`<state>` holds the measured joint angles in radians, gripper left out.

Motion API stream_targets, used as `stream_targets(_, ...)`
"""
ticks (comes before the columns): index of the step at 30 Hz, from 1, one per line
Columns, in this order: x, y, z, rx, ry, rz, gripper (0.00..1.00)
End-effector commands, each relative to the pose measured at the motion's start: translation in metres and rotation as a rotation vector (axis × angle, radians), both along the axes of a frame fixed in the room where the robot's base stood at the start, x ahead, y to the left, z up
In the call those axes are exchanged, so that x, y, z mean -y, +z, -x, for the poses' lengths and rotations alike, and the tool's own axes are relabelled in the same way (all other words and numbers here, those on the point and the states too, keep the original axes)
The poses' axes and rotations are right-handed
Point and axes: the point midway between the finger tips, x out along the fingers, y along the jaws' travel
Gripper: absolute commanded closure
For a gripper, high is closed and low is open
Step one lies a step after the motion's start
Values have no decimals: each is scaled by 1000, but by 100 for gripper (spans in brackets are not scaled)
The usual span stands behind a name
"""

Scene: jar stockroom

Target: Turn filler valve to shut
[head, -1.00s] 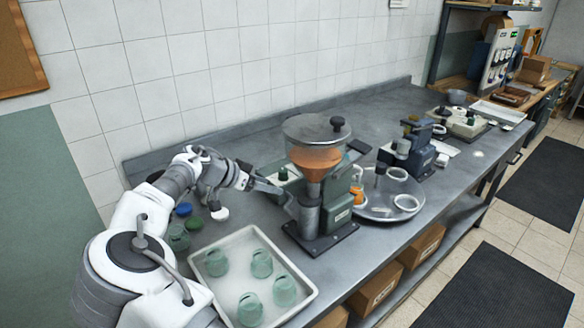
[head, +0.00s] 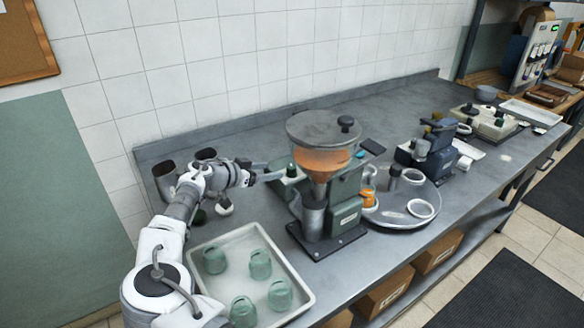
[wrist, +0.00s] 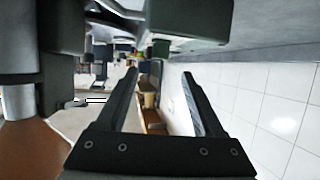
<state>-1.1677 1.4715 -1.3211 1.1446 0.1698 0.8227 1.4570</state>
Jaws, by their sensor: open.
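The filler (head: 345,215) is a grey-green machine on a dark base, with a lidded round hopper (head: 322,130) and an orange-filled cone (head: 320,163) above a metal spout. My gripper (head: 276,174) is just left of the cone, pointing right toward the filler. In the wrist view my gripper (wrist: 160,72) is open, with nothing between its two dark fingers. The orange cone (wrist: 35,150) fills the lower left there, beside the left finger. I cannot pick out the valve handle clearly or tell its position; the gripper and filler body may hide it.
A pale tray (head: 296,311) with several green glass jars stands in front left. A round metal turntable (head: 405,218) is right of the filler. A dark machine (head: 430,158) stands farther right. A tiled wall (head: 240,60) closes the back.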

Motion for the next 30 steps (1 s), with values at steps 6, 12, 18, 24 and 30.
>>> stream_targets(6,33,-18,-33,-1,-1,1,31)
stream_targets(12,56,-32,-56,-2,0,2,31)
stream_targets(18,67,-39,-68,0,1,0,31)
stream_targets(24,69,-41,-70,0,1,0,31)
stream_targets(30,69,-41,-70,0,1,0,42)
